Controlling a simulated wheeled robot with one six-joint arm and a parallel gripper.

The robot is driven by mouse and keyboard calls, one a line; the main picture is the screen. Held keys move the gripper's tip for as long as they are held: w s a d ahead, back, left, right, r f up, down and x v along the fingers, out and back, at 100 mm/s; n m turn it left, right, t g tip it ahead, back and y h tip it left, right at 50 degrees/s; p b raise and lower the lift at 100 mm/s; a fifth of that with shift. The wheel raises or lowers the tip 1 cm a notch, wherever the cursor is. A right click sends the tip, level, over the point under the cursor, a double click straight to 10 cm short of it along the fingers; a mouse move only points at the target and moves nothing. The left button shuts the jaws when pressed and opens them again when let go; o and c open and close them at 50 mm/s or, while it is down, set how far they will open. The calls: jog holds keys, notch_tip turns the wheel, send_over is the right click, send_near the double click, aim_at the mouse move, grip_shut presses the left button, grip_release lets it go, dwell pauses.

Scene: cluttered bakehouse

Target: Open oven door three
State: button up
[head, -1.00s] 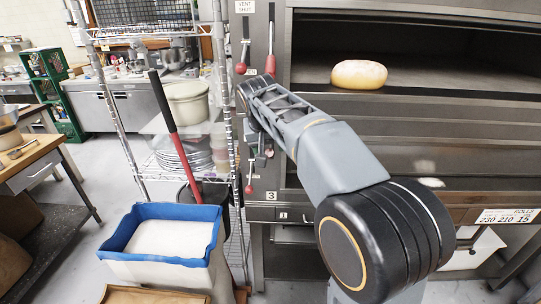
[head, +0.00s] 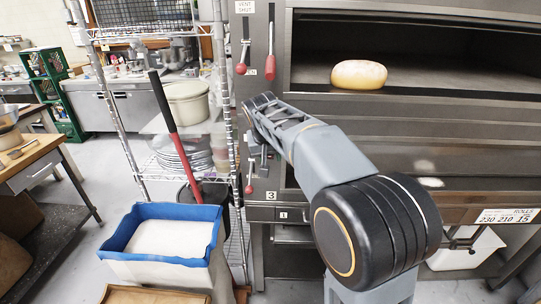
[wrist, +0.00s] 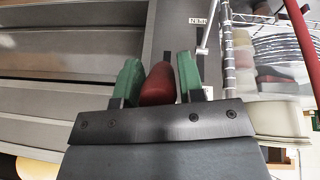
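In the wrist view, a red lever handle (wrist: 157,84) stands between the two green fingers of my gripper (wrist: 158,78). The fingers lie very close on either side of it; I cannot tell whether they press on it. In the head view, my gripper (head: 260,160) is at the oven's left-hand panel, above the small "3" plate (head: 271,196). My arm hides much of that spot, including the handle between the fingers. The door front (head: 470,166) right of my arm looks closed.
Other red-ended levers hang on the panel: one upper left (head: 241,69), one beside it (head: 270,66), one low (head: 249,189). A loaf (head: 359,74) sits in the open upper deck. A wire rack (head: 229,130) and blue-lined flour bin (head: 115,256) stand close left.

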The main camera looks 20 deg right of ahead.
grip_shut()
jog(key=f+b, duration=0.1)
jog(key=b, duration=0.2)
jog(key=shift+s+f+t, duration=0.1)
jog(key=shift+f+t, duration=0.2)
jog(key=shift+f, duration=0.1)
jog(key=w+f+t+h+b, duration=0.1)
jog(key=f+t+b, duration=0.3)
jog(key=b, duration=1.5)
jog(key=w+d+f+t+h+b, duration=0.1)
jog(key=w+f+t+b, duration=0.3)
jog(key=f+b, duration=0.6)
jog(key=shift+d+f+m+t+h+b, duration=0.3)
jog(key=shift+t+h+b, duration=0.5)
jog(key=shift+b, duration=3.9)
jog(key=shift+w, duration=0.1)
